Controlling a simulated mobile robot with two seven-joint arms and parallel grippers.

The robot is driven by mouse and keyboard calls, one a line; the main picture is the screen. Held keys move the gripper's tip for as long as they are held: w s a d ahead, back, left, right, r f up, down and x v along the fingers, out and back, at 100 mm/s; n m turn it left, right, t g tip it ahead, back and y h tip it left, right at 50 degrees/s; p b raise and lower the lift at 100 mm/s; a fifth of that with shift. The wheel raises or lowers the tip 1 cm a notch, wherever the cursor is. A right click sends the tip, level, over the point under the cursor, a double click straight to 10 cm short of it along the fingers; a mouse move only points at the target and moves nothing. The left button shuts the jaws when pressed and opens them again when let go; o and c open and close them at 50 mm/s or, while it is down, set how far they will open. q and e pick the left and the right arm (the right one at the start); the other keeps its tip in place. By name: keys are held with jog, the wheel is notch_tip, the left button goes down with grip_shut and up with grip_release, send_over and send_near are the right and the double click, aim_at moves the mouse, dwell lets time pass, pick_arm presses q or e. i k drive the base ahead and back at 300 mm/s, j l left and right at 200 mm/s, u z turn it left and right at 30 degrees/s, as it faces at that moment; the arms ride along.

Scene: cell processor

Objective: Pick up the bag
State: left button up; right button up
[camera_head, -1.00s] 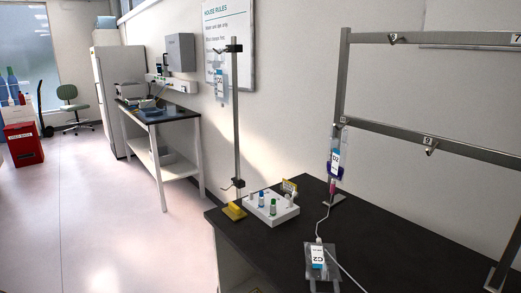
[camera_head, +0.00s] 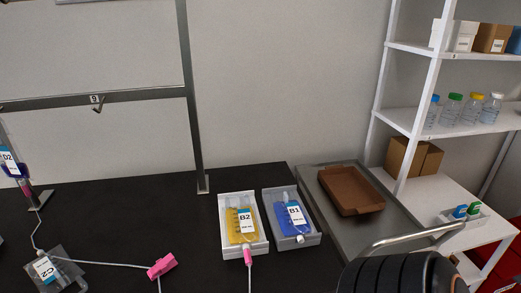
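Several bags show, and I cannot tell which one the task means. A yellow bag labelled B2 (camera_head: 240,224) lies in a white tray (camera_head: 225,254) on the black bench. A blue bag labelled B1 (camera_head: 289,217) lies in a grey tray (camera_head: 311,240) just right of it. A clear bag labelled C2 (camera_head: 50,271) lies flat at the lower left with a white tube. A bag labelled D2 (camera_head: 9,160) is partly cut off at the left edge. Neither of my grippers is in view.
A pink clamp (camera_head: 162,266) sits on the tubing on the bench (camera_head: 110,215). A metal frame (camera_head: 194,120) rises behind. A grey cart (camera_head: 320,212) with a brown tray (camera_head: 351,191) stands right of the bench. White shelves (camera_head: 400,115) hold bottles and boxes.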

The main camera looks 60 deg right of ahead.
aim_at(242, 227)
jog(key=l+z, duration=0.2)
jog(key=z, duration=1.3)
jog(key=j+z, duration=0.25)
jog(key=k+j+z, duration=0.1)
jog(key=j+z, duration=0.15)
jog(key=j, duration=0.25)
jog(key=k+j+z, duration=0.1)
jog(key=j+z, duration=0.15)
jog(key=j, duration=0.1)
